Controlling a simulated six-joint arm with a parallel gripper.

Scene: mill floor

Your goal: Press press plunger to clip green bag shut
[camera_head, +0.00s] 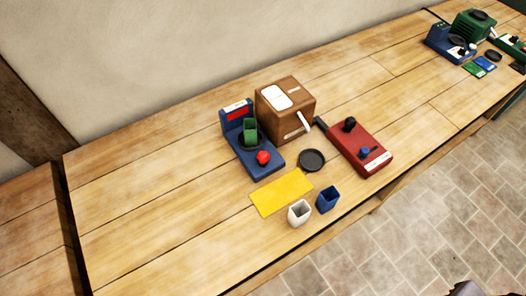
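A small green bag (250,131) stands upright in or on a dark round pan of a blue machine (266,168) with a red display and a red knob (263,158). A red flat-based device (371,160) lies to the right, with a black knob (349,124) and a smaller blue knob (365,152) on top. Which knob is the press plunger I cannot tell for sure. Whether the bag's top is clipped is too small to see.
A brown wooden box (296,104) with a white handle stands behind. A black round dish (311,160), a yellow mat (282,192), a white cup (300,212) and a blue cup (327,200) are in front. More machines (471,27) stand far right. The table's left is clear.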

